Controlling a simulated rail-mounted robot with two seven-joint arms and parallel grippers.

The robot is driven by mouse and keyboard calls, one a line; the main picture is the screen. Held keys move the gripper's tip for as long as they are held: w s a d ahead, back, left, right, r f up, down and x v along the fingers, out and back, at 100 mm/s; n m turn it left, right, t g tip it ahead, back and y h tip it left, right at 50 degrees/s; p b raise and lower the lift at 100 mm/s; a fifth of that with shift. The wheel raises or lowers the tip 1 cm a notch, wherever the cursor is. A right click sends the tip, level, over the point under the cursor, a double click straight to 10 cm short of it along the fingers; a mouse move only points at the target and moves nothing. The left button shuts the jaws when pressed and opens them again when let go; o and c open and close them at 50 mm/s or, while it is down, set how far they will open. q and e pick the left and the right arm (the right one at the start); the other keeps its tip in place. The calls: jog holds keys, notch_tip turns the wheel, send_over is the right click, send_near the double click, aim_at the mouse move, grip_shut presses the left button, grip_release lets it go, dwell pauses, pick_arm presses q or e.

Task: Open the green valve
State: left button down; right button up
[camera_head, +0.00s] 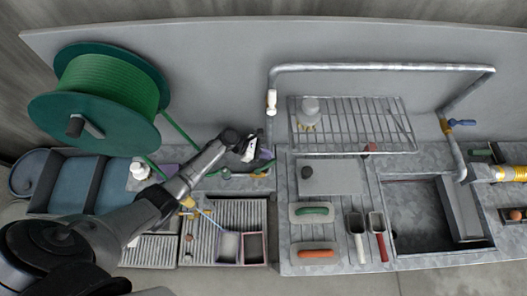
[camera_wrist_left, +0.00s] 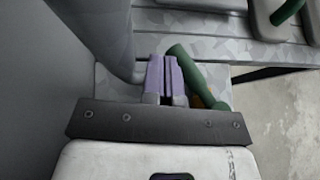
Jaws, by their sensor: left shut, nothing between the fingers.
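The green valve handle (camera_wrist_left: 190,68) shows in the left wrist view as a thick green bar slanting down to the right, with a bit of brass-coloured body (camera_wrist_left: 204,98) beside it. In the head view the green handle (camera_head: 264,167) is small, low beside the vertical grey pipe. My left gripper (camera_wrist_left: 164,75) has purple fingers, shut and empty, just left of the green handle. Whether they touch it I cannot tell. In the head view my left gripper (camera_head: 263,154) is near the pipe's lower end, partly hidden by its wrist. My right gripper is not in view.
A large green hose reel (camera_head: 105,90) stands at the left. A grey pipe (camera_head: 380,67) arches over a wire rack (camera_head: 350,125). Trowels (camera_head: 312,212) and scoops lie on the metal bench right of the gripper. A blue-handled valve (camera_head: 460,122) is at the right.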

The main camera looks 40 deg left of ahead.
pick_arm(q)
jog(key=shift+d, duration=0.2)
dwell(0.6)
jog(key=shift+s+a+r, duration=0.1)
jog(key=shift+a, duration=0.1)
jog(key=v, duration=1.3)
jog(key=shift+a+r, duration=0.1)
jog(key=shift+a, duration=0.05)
